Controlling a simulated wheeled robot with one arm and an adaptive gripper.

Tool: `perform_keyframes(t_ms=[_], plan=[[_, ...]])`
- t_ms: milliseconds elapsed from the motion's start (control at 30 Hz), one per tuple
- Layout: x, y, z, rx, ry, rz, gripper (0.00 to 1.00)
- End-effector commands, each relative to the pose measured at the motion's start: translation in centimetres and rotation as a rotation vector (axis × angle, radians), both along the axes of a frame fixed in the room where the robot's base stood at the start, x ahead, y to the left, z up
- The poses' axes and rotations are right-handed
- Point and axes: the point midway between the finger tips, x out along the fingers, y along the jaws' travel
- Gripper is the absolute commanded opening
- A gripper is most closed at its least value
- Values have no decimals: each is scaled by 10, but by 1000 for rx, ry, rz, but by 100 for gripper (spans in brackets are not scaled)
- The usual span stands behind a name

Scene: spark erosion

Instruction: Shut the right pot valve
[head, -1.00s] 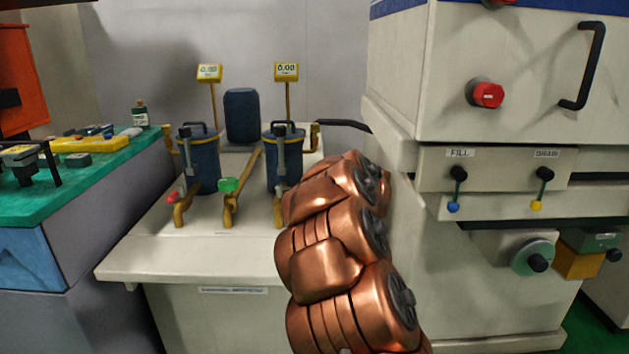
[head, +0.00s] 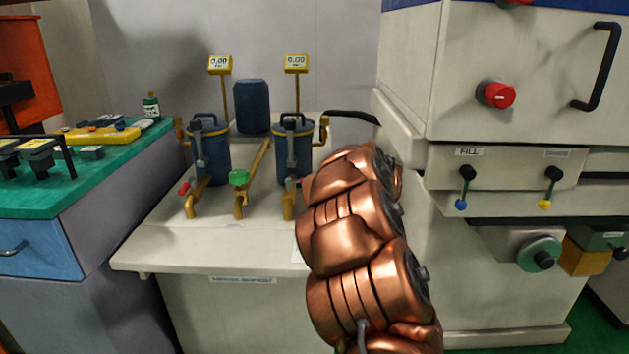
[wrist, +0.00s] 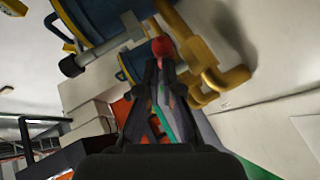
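The right blue pot (head: 293,152) stands on a pale bench, its yellow outlet pipe (head: 289,204) in front. My copper-coloured arm reaches toward it and hides my gripper in the head view. In the wrist view my gripper (wrist: 159,66) has its dark fingertips close together at a red valve handle (wrist: 162,46), beside a yellow pipe (wrist: 205,62) and a blue pot (wrist: 92,18). The handle lies at or just beyond the tips; I cannot tell whether they grip it. The left pot (head: 211,155) has its own red handle (head: 184,188).
A green valve knob (head: 238,177) sits between the pots. Two yellow gauges (head: 220,65) stand behind them. A white machine (head: 440,80) rises close on the right. A green-topped bench (head: 100,165) is at the left. The front of the pale bench is clear.

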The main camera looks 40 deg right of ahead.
Motion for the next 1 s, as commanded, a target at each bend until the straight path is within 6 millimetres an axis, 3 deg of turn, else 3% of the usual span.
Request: perform_keyframes(t_ms=[167,400,700,1000], plan=[[-4,5,5,0,1,-5,0],[-15,33,23,-3,-2,10,0],[-75,20,41,-3,-2,0,0],[-108,17,50,-2,0,3,0]])
